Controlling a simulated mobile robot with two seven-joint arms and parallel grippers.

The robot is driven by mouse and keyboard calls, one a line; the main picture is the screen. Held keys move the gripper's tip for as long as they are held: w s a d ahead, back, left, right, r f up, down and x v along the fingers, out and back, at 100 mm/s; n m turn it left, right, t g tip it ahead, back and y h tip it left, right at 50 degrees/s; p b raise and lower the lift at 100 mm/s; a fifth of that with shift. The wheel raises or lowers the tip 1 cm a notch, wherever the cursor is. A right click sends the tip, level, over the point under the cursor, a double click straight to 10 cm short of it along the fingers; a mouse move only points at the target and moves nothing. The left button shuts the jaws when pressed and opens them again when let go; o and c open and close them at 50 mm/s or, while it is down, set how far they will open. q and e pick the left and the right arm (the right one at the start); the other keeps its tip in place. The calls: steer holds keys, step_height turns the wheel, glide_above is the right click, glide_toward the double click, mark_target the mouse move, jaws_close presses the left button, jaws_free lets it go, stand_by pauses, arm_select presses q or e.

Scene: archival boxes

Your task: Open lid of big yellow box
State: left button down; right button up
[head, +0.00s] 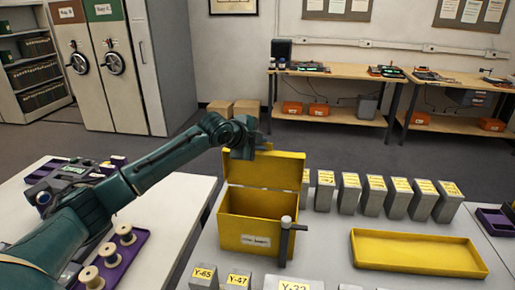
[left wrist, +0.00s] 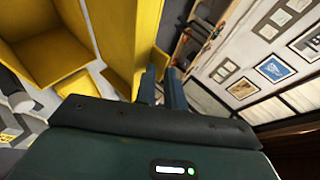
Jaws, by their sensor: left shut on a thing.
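The big yellow box (head: 250,232) stands on the grey-white table, with a white label on its front. Its lid (head: 266,170) is raised, standing about upright at the back, and the inside looks empty. My left gripper (head: 258,148) is at the lid's top edge, shut on it. In the left wrist view the two fingers (left wrist: 162,85) close on the edge of the yellow lid (left wrist: 128,40), and the open box (left wrist: 50,50) shows at the left. My right gripper is in neither view.
A grey post-like object (head: 286,240) stands in front of the box. Several labelled grey boxes (head: 372,194) stand in a row to the right, behind a shallow yellow tray (head: 415,267). More labelled grey blocks (head: 204,278) line the front. Spools (head: 124,234) sit on a purple tray at left.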

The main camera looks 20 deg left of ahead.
arm_select(q)
steer(key=shift+w+r, duration=0.1)
steer(key=shift+w, duration=0.2)
steer(key=c, duration=1.6)
jaws_free()
steer(key=shift+c, duration=0.2)
steer(key=shift+s+a, duration=0.1)
steer(key=shift+s, duration=0.05)
